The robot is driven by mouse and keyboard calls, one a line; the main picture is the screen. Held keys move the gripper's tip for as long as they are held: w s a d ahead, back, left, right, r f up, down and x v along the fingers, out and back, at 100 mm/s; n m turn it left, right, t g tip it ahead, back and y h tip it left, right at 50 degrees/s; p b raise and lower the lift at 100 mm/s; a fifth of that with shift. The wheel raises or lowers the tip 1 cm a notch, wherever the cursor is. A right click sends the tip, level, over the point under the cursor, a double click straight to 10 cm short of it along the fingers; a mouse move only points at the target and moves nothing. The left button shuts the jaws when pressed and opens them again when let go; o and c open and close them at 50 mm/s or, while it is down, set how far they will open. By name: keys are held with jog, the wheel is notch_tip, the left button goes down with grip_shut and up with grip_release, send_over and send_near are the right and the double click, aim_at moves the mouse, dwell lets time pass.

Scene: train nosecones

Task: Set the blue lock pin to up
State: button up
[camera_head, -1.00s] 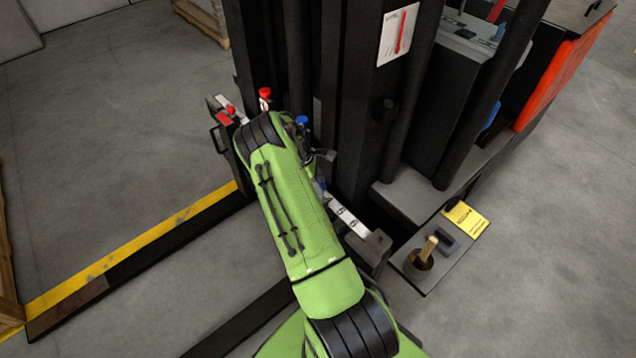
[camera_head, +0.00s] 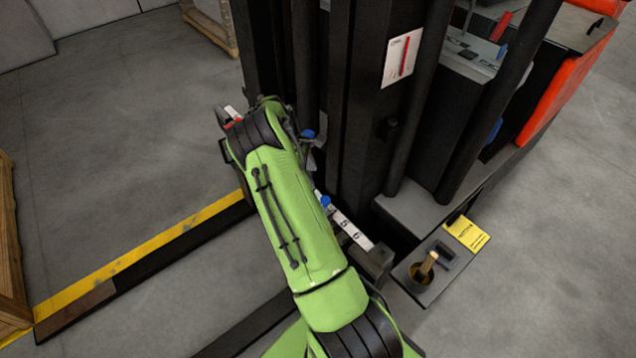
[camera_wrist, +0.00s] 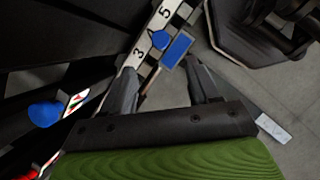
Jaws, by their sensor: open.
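A blue part shows on the white numbered bar (camera_head: 350,231) in the head view, at the edge of my arm. In the wrist view, a small blue knob (camera_wrist: 160,39) sits on the numbered bar between 3 and 5, with a blue rectangular piece (camera_wrist: 177,50) beside it. I cannot tell whether the pin is up or down. My gripper (camera_wrist: 165,78) is open, its fingers on either side below the blue piece, with nothing seen held. Another blue knob (camera_wrist: 43,114) lies left of the fingers; a blue knob (camera_head: 308,133) also shows beside my wrist in the head view.
The black mast (camera_head: 365,120) of the lift truck stands close right of my arm. A small platform with a wooden-handled tool in a cup (camera_head: 424,268) and a yellow label (camera_head: 466,233) is at lower right. Open floor lies left, beyond the yellow-striped beam (camera_head: 130,248).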

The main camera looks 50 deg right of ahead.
jog(key=p+v, duration=0.1)
jog(key=v, duration=0.3)
jog(key=shift+w+r, duration=0.1)
jog(key=shift+r, duration=0.25)
